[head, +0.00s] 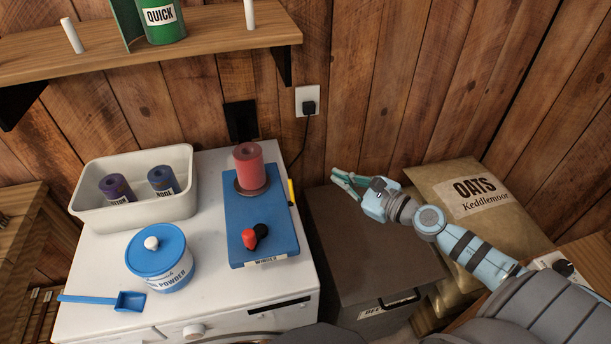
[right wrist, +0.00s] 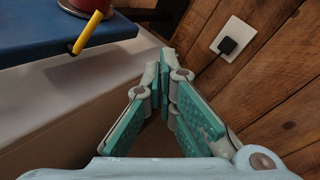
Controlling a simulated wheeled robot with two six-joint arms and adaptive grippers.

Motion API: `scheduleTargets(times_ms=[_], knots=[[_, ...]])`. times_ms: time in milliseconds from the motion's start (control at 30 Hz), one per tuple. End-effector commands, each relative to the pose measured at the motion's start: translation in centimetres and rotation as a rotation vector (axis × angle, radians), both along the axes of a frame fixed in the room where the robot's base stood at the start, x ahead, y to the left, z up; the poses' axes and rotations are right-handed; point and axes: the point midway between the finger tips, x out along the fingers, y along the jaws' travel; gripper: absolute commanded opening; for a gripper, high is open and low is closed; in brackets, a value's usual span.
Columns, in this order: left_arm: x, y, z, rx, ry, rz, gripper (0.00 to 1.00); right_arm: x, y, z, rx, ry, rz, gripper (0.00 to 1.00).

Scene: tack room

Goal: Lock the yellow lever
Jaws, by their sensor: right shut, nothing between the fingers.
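The yellow lever (head: 290,192) sticks out from the right side of the blue winder (head: 262,222), near its back. In the right wrist view the lever (right wrist: 88,33) slants out from the edge of the blue base (right wrist: 50,38), at upper left. My right gripper (head: 338,176) is right of the winder, over the back of the dark bin, apart from the lever. In the right wrist view its fingers (right wrist: 163,62) are shut and empty. The winder carries a red spool (head: 249,168) and red and black knobs (head: 254,237). My left gripper is not in view.
The winder sits on a white machine (head: 210,285) with a cream tray (head: 133,215) of two spools, a blue-lidded powder tub (head: 160,262) and a blue scoop (head: 120,301). A dark bin (head: 375,250) and an oats sack (head: 470,195) stand at right. A plug (head: 308,107) with a cord is on the wall.

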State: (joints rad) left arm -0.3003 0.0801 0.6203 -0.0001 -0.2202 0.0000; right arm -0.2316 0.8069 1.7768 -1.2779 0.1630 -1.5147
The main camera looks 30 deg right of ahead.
Motion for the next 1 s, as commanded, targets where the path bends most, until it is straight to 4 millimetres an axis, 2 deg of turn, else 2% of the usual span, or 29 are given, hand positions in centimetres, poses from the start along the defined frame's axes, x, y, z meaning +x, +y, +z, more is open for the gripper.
scheduleTargets(times_ms=[33,100,200,567,767,1000], knots=[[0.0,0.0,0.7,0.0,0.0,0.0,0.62,-0.1,0.5,1.2,-0.314,-0.033,0.148,0.0],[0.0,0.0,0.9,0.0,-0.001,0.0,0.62,-0.5,0.5,1.1,-0.637,-0.062,0.301,0.0],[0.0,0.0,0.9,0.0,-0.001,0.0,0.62,-0.8,0.2,0.7,-0.822,-0.075,0.391,0.0],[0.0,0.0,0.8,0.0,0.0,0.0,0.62,-0.4,0.4,0.3,-0.826,-0.078,0.39,0.0],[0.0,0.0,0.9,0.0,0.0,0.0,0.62,2.1,1.6,-0.7,-0.819,-0.079,0.386,0.0],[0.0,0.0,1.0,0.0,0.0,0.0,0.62,6.4,3.8,-2.9,-0.818,-0.077,0.388,0.0]])
